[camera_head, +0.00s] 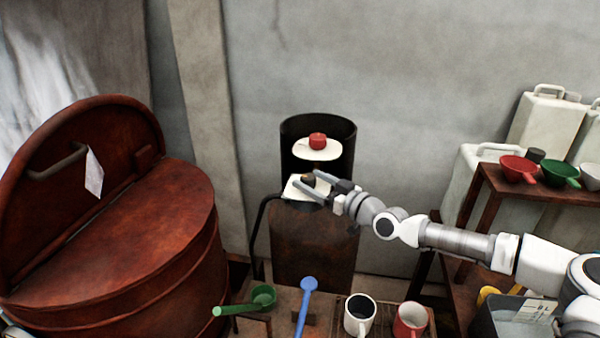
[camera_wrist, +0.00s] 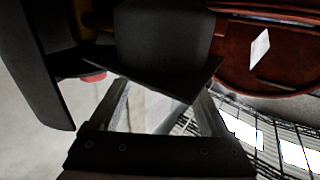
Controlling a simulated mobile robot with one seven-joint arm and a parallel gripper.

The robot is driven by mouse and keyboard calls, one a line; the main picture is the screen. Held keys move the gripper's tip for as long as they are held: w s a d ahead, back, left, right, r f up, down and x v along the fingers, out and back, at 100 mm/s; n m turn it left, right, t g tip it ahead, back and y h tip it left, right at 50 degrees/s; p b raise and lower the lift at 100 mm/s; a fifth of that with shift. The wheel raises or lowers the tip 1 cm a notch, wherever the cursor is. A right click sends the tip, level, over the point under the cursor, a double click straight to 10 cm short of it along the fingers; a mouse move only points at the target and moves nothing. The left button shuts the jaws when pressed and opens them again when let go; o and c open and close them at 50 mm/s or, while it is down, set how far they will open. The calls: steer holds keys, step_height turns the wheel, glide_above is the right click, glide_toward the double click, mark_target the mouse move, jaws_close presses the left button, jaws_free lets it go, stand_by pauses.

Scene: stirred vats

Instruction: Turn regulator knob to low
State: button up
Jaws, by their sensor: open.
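The regulator knob (camera_head: 308,178) is a small dark knob on a white plate (camera_head: 296,189) at the front of a rusty cylinder (camera_head: 315,245). My gripper (camera_head: 305,181) is open, with its fingertips at the knob, one on either side in the head view. I cannot tell whether they touch it. In the wrist view my gripper (camera_wrist: 158,92) points at a large dark block (camera_wrist: 162,40), which seems to be the knob seen close up. Any marks on the plate are too small to read.
A red knob (camera_head: 318,141) on a white disc sits above, inside the dark collar (camera_head: 345,130). A rusty vat (camera_head: 130,250) stands left.

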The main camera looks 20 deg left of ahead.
steer(key=shift+x, duration=2.25)
jaws_close()
